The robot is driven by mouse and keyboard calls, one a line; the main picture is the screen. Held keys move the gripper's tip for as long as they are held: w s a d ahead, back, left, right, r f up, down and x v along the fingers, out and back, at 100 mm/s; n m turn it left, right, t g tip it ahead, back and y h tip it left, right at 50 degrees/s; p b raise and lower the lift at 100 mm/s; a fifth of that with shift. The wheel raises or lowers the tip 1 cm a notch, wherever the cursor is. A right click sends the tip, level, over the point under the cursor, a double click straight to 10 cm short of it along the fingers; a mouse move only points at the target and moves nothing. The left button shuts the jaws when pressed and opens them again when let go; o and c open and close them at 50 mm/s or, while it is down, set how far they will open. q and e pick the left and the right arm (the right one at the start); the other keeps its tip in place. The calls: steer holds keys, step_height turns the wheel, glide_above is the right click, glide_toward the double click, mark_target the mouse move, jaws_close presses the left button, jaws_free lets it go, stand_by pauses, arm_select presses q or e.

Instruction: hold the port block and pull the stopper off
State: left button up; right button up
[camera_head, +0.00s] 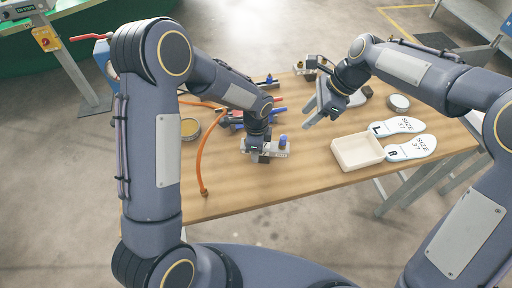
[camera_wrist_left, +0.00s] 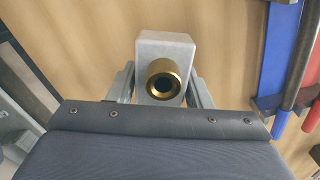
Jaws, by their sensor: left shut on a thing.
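The port block (camera_wrist_left: 165,48) is a pale grey block in the left wrist view, with a brass collar (camera_wrist_left: 163,80) around a dark round opening. My left gripper (camera_wrist_left: 163,92) is shut on the block, one finger on each side. In the head view my left gripper (camera_head: 262,151) holds it low over the front middle of the table. A small blue cylinder (camera_head: 283,141) stands upright at the right end of the grey parts there; I cannot tell whether it is the stopper. My right gripper (camera_head: 321,107) is open and empty, up and to the right, apart from the block.
An orange hose (camera_head: 200,160) and a round dish (camera_head: 190,128) lie left. Blue and red handled tools (camera_head: 240,122) lie behind the left gripper. A cream tray (camera_head: 342,160), two insoles (camera_head: 395,127) and a round tin (camera_head: 399,103) are right.

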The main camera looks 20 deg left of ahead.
steer(key=g+y, duration=0.2)
steer(key=y, duration=0.4)
glide_toward(286, 137)
steer(key=s+a+f, duration=0.2)
steer(key=f+y, duration=0.1)
steer(key=y, duration=0.1)
steer(key=shift+t, duration=0.4)
steer(key=shift+w+f+x, duration=0.1)
steer(key=shift+w+x, duration=0.05)
steer(key=shift+x, duration=1)
steer(key=shift+w+f+x, duration=0.1)
steer(key=shift+w+x, duration=0.05)
steer(key=shift+x, duration=1)
steer(key=shift+w+x, duration=0.15)
steer(key=shift+x, duration=1)
steer(key=shift+c, duration=0.2)
jaws_close()
steer(key=shift+r, duration=0.2)
steer(key=shift+r, duration=1.45)
